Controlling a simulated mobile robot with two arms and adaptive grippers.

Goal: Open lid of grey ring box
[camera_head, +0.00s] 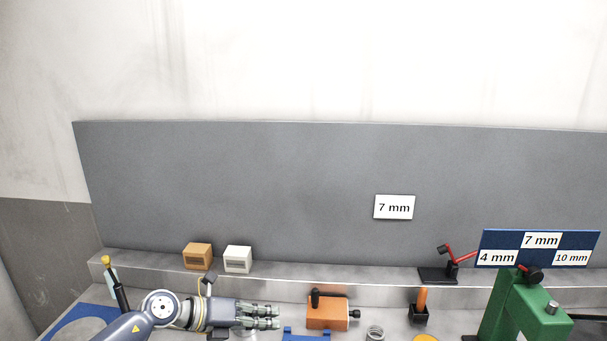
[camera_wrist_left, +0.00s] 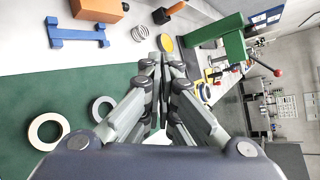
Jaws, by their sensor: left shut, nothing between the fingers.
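I cannot clearly identify a grey ring box or its lid. The closest match is a small pale box (camera_head: 237,259) on the back ledge, beside an orange-tan box (camera_head: 198,256); both look closed. My left gripper (camera_head: 278,316) is below and to the right of the pale box in the head view, apart from it, pointing right. Its fingers are shut and empty, and they also show in the left wrist view (camera_wrist_left: 162,62). My right gripper is not in view.
Right of the gripper are an orange block (camera_head: 327,312), a coil spring (camera_head: 375,333) and a green machine (camera_head: 515,310). A grey panel (camera_head: 240,190) stands behind.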

